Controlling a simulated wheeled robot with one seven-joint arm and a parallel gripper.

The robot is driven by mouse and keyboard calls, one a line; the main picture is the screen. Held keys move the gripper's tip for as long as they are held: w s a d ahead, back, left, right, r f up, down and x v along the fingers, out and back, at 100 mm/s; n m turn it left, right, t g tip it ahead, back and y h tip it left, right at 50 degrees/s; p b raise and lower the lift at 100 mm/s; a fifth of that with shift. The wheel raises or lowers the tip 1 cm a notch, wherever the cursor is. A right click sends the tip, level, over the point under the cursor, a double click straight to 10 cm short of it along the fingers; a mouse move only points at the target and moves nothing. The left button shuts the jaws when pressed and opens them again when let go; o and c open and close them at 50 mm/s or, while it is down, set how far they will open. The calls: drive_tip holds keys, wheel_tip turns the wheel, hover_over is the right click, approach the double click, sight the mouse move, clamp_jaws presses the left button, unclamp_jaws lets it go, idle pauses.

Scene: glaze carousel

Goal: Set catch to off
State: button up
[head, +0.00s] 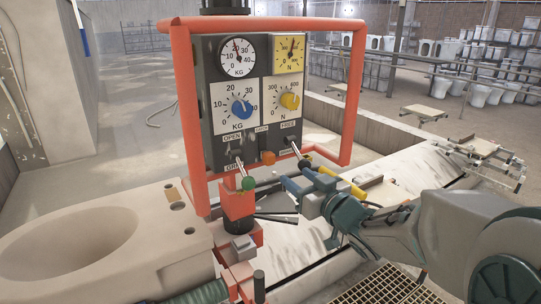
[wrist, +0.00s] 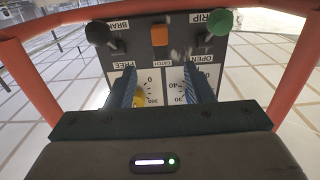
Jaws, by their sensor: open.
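The catch is an orange block (head: 268,158) low on the grey control panel (head: 212,120), between two levers. In the wrist view the orange catch (wrist: 159,35) is upside down, with its CATCH label below it. I cannot read its setting. My gripper (head: 297,180) is in front of the lower panel, to the right of the catch in the head view. In the wrist view my gripper (wrist: 162,85) is open and empty. Its two blue fingers lie either side of the CATCH label, apart from the catch.
A green-knobbed lever (wrist: 219,21) and a black-knobbed lever (wrist: 97,33) flank the catch. A red tube frame (head: 185,100) surrounds the panel. Blue (head: 241,109) and yellow (head: 290,101) dials sit above. A beige basin (head: 90,240) stands at left.

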sight(272, 158)
drive_tip(key=p+x, duration=0.2)
drive_tip(key=x, duration=1.1)
drive_tip(key=shift+w+a, duration=0.2)
